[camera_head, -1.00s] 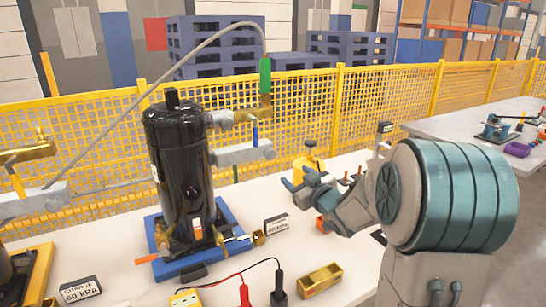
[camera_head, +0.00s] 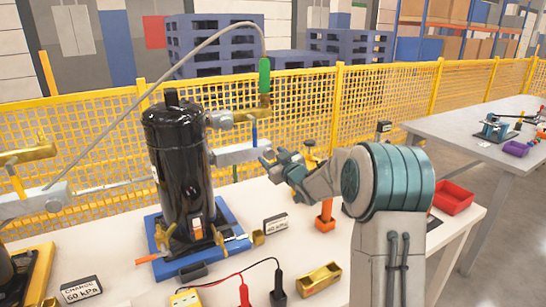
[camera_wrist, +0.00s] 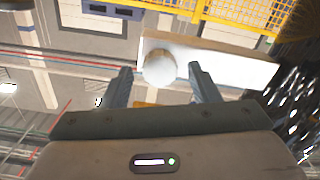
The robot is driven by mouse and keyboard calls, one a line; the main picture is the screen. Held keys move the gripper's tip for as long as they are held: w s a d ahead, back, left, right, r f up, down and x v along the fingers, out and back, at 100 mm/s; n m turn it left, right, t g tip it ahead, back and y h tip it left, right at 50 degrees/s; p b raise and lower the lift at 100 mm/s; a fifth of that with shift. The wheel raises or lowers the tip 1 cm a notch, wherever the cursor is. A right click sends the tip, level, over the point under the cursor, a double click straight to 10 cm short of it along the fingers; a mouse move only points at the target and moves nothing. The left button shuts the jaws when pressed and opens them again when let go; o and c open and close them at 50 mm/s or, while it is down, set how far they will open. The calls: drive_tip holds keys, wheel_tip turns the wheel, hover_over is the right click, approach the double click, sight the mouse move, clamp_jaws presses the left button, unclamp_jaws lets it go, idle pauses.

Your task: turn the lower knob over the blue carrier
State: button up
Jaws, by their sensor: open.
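The black compressor (camera_head: 182,165) stands upright on the blue carrier (camera_head: 232,216). Two fittings stick out on its right side. The lower one is a pale grey valve block (camera_head: 238,154) with a blue handle above it. In the wrist view, the block (camera_wrist: 235,65) carries a pale round knob (camera_wrist: 160,67) on its face. My gripper (camera_head: 273,160) is at the right end of this block. In the wrist view, my gripper (camera_wrist: 161,85) is open, with one finger on each side of the knob and gaps visible. The knob's contact with the fingers cannot be seen in the head view.
A brass valve with a green sleeve (camera_head: 264,77) and a grey hose sit above the lower block. A yellow mesh fence (camera_head: 300,110) runs behind. Pressure sign (camera_head: 276,223), brass box (camera_head: 319,280), test leads and red bin (camera_head: 452,198) are on the table.

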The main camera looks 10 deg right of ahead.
drive_tip(key=shift+w+a, duration=0.1)
drive_tip(key=shift+w, duration=0.15)
drive_tip(key=c, duration=1)
drive_tip(key=shift+o, duration=0.2)
